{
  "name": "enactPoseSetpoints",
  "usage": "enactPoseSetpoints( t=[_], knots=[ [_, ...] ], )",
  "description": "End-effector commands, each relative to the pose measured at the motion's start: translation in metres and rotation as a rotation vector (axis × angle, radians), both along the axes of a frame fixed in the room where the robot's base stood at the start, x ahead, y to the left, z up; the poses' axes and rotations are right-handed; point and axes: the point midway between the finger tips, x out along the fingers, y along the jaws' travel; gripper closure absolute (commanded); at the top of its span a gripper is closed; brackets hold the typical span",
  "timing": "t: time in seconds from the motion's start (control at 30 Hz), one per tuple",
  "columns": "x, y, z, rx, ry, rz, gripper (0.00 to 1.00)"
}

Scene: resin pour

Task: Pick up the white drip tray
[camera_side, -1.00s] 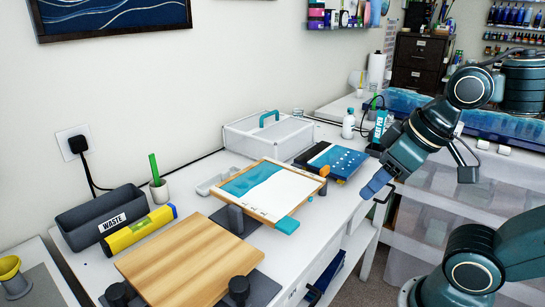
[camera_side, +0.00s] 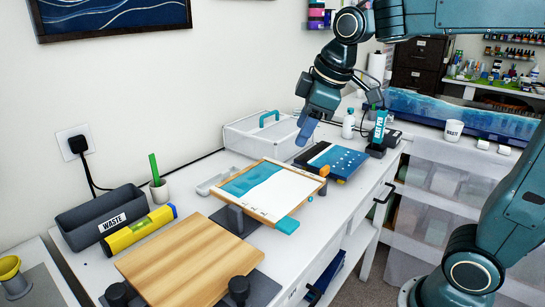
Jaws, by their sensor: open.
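A low pale tray-like piece (camera_side: 211,184), which looks like the white drip tray, lies on the white table. It shows just left of a raised teal-and-white panel (camera_side: 268,188), which may hide the rest of it. My gripper (camera_side: 306,131) points down above the back of the table, over the area between the clear lidded box and the blue board. It is open and empty, to the right of the pale piece and well apart from it. The gap between its fingers is hard to see from this side.
The clear box (camera_side: 249,137) with a teal handle stands behind the panel. The dark blue board (camera_side: 340,160) lies to its right. A wooden board (camera_side: 190,262), a yellow roll (camera_side: 138,231) and a grey waste bin (camera_side: 75,222) stand in front and left. A heat pen (camera_side: 379,130) stands at right.

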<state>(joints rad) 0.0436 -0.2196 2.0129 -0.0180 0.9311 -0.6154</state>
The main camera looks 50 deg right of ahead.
Motion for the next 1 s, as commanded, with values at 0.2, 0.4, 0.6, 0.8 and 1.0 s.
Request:
enactPoseSetpoints(
  t=[0.2,0.4,0.6,0.8,1.0],
  knots=[
    [0.059,-0.007,-0.004,-0.073,0.029,0.170,0.54],
    [0.109,-0.015,-0.016,-0.137,0.051,0.326,0.54],
    [0.158,-0.024,-0.036,-0.196,0.073,0.486,0.54],
    [0.205,-0.034,-0.064,-0.253,0.092,0.645,0.54],
    [0.242,-0.043,-0.095,-0.300,0.109,0.792,0.54]
  ],
)
